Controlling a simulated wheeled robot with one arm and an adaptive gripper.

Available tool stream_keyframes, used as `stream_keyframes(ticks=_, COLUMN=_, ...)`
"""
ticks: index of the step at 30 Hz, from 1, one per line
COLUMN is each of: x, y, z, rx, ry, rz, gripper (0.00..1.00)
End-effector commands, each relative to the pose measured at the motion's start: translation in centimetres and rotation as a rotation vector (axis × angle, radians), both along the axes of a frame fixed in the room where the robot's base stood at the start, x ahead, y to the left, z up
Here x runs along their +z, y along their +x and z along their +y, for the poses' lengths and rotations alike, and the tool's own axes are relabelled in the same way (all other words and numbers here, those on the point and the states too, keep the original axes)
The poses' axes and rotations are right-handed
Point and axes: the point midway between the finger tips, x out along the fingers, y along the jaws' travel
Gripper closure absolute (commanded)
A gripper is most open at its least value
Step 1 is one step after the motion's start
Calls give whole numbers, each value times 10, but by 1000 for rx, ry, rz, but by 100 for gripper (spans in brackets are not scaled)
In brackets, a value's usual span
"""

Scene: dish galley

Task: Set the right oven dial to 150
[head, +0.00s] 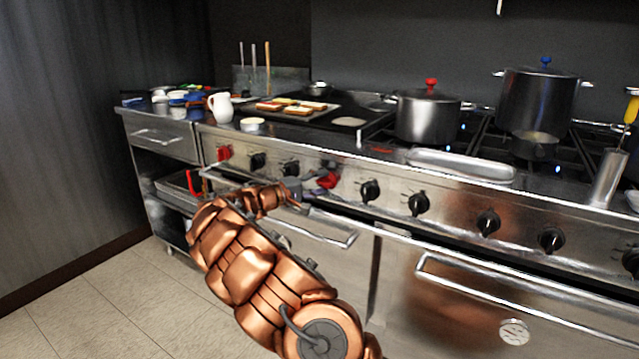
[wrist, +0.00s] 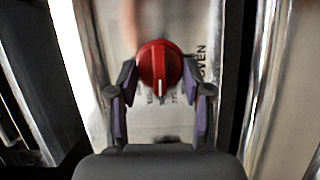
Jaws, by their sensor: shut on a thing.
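The right red oven dial (head: 328,180) is on the steel front panel, partly hidden by my gripper (head: 315,188) in the head view. In the wrist view the red dial (wrist: 160,66) sits between the two purple-padded fingers of my gripper (wrist: 160,82), one on each side. My gripper is shut on it. Its white pointer line points down in the wrist picture, toward my palm. Printed marks show beside and below the dial, partly hidden by the fingers; the numbers are too small to read. The word OVEN is printed to the right.
Another red dial (head: 223,153) is on the panel to the left. Several black knobs (head: 418,204) line the panel. Oven door handles (head: 300,226) stick out below it. Pots (head: 428,115) stand on the range above. The floor at left is clear.

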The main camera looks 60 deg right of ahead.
Motion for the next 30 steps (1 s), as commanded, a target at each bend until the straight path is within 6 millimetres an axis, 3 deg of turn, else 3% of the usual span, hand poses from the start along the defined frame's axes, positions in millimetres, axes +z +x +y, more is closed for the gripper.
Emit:
stream_keyframes(ticks=14, x=0, y=-1, z=-1, rx=-2, ry=-1, rz=15, gripper=86)
stream_keyframes(ticks=15, x=0, y=-2, z=-1, rx=-2, ry=0, rz=15, gripper=49)
stream_keyframes(ticks=23, x=0, y=0, z=0, rx=0, ry=-1, rz=15, gripper=23)
stream_keyframes(ticks=30, x=0, y=0, z=0, rx=0, ry=-1, rz=15, gripper=23)
